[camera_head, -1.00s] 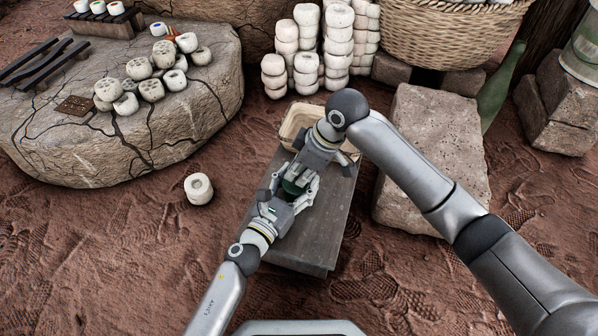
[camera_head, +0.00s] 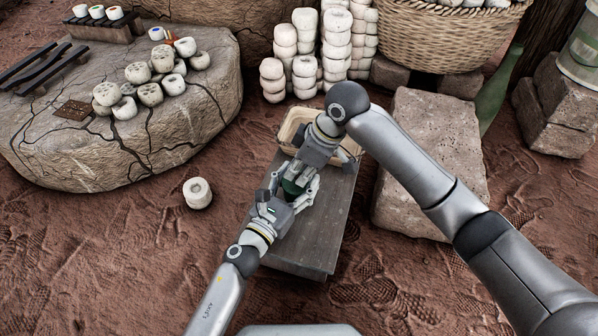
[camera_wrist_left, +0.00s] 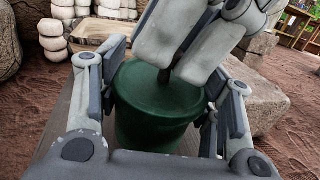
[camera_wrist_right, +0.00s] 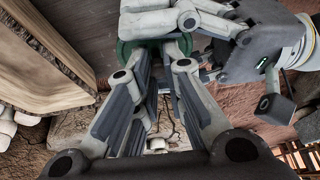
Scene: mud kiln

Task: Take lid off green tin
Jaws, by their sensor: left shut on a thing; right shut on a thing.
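The green tin (camera_wrist_left: 150,135) stands upright on the low grey wooden table (camera_head: 318,235). Its green lid (camera_wrist_left: 152,95) has a dark knob in the middle; I see no clear gap between lid and tin. My left gripper (camera_head: 287,197) has its fingers on both sides of the tin and is shut on it. My right gripper (camera_head: 297,176) reaches down from above, its fingers shut on the lid's knob. In the right wrist view the green rim (camera_wrist_right: 125,52) shows beyond the fingers, and the arms hide much of the tin.
A pale shallow wooden box (camera_head: 291,128) sits at the table's far end, partly behind my right arm. A stone block (camera_head: 435,150) stands right of the table. A white clay ring (camera_head: 198,192) lies on the ground to the left. The table's near end is bare.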

